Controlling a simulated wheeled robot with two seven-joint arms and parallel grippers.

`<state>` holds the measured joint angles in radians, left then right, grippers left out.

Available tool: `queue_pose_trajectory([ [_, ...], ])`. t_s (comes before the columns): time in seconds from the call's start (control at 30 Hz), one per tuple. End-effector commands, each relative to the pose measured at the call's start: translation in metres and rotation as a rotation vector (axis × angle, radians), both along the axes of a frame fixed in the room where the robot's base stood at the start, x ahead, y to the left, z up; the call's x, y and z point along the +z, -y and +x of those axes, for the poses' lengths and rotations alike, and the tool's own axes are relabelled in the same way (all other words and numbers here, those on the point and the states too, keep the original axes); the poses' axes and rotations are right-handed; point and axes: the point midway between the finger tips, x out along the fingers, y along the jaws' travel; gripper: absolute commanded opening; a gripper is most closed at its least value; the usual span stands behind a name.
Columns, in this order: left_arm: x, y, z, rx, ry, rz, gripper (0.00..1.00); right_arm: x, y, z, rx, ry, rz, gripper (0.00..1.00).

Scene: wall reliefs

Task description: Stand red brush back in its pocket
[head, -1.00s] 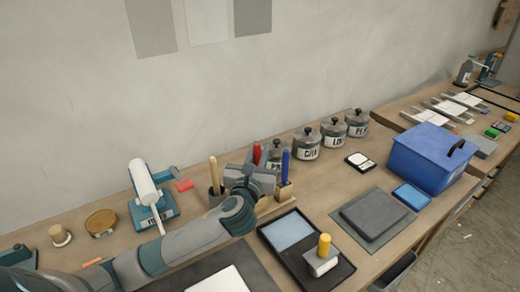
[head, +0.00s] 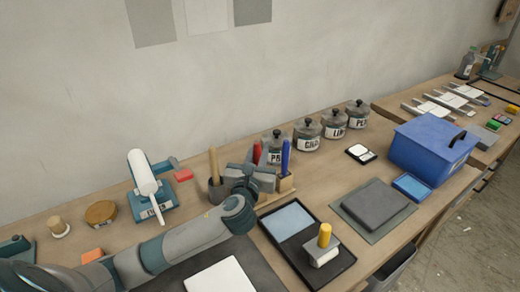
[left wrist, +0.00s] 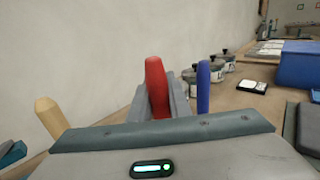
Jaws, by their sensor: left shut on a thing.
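My left gripper (head: 250,178) is shut on the red brush (head: 257,153). The brush handle stands upright between the fingers and also shows in the left wrist view (left wrist: 156,88). Its lower end is hidden by the gripper, so I cannot tell whether it is inside a pocket. The wooden rack (head: 286,184) shows partly, just right of and behind the gripper. A blue-handled brush (head: 286,157) stands upright in it, close to the right of the red one; it shows in the left wrist view (left wrist: 203,87). My right gripper is not in view.
A wooden handle (head: 213,165) stands in a dark holder left of the gripper. Several lidded jars (head: 307,134) line the back. A dark tray (head: 298,245) with a yellow-handled tool (head: 324,240) lies in front. A blue box (head: 432,147) stands at right.

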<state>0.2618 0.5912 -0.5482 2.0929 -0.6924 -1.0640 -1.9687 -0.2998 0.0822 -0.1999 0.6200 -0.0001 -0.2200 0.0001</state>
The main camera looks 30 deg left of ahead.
Motion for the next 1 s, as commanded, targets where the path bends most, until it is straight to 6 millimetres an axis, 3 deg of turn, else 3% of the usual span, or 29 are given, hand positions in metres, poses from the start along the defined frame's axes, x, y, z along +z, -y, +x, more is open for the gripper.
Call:
queue_pose_trajectory([
  [1.0,-0.018,0.0,0.0,0.0,0.0,0.0,0.0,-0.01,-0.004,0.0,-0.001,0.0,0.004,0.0],
])
